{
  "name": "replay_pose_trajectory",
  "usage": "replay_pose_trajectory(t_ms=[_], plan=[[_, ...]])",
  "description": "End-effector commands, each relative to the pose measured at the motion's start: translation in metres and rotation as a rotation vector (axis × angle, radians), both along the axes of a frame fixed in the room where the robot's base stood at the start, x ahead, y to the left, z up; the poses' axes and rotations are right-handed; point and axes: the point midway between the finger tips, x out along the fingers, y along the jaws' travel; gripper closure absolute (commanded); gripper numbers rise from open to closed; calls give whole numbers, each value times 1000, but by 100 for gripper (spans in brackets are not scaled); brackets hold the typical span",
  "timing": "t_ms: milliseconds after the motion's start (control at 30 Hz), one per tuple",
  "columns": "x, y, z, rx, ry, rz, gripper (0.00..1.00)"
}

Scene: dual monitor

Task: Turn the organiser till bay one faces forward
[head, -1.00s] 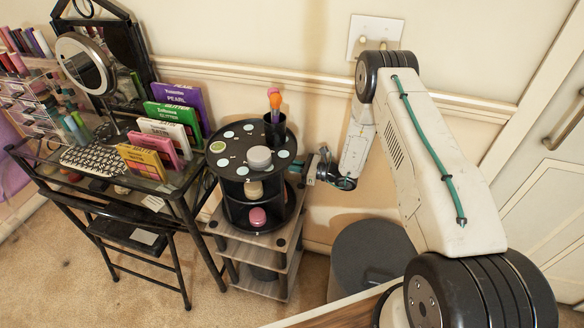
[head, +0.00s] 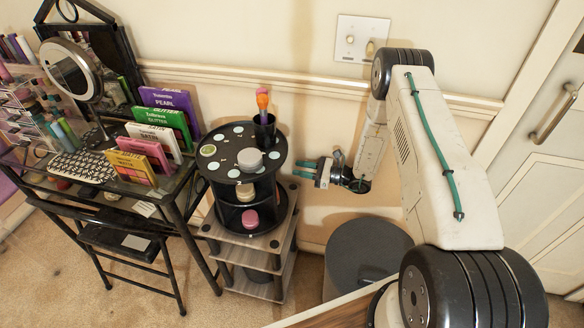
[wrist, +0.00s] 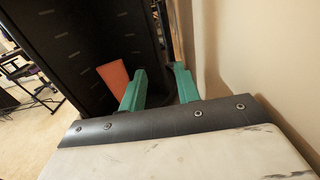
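The organiser (head: 222,166) is a round black unit with a top disc marked with pale spots and open bays below. A dark cup (head: 264,134) with brushes, a grey-white tub (head: 250,160) and a green-rimmed dish (head: 208,150) are on top. A cream jar (head: 245,191) and a pink jar (head: 250,218) sit in the bays facing the camera. No bay number is readable. My gripper (head: 302,170) is to the right of the organiser, apart from it. Its teal fingers are open and empty; in the wrist view the fingers (wrist: 158,82) point towards the black side wall.
The organiser stands on a wood-grain shelf unit (head: 282,238). A glass desk with colourful boxes (head: 165,122) and a round mirror (head: 72,70) is at left. The wall is close behind my gripper. A grey round stool-like object (head: 368,255) stands below. An orange-red panel (wrist: 115,77) shows near one finger.

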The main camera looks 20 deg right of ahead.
Motion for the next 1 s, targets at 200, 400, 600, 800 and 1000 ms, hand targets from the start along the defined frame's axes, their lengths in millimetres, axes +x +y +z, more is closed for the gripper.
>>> replay_pose_trajectory(t_ms=[200, 400, 600, 800, 1000], plan=[[-3, -4, 0, 0, 0, 0, 68], [-7, -7, -3, -16, 14, -18, 93], [-54, -29, -35, -183, 156, -158, 100], [-61, -26, -49, -237, 198, -185, 100], [-35, 0, -60, -236, 196, -183, 100]])
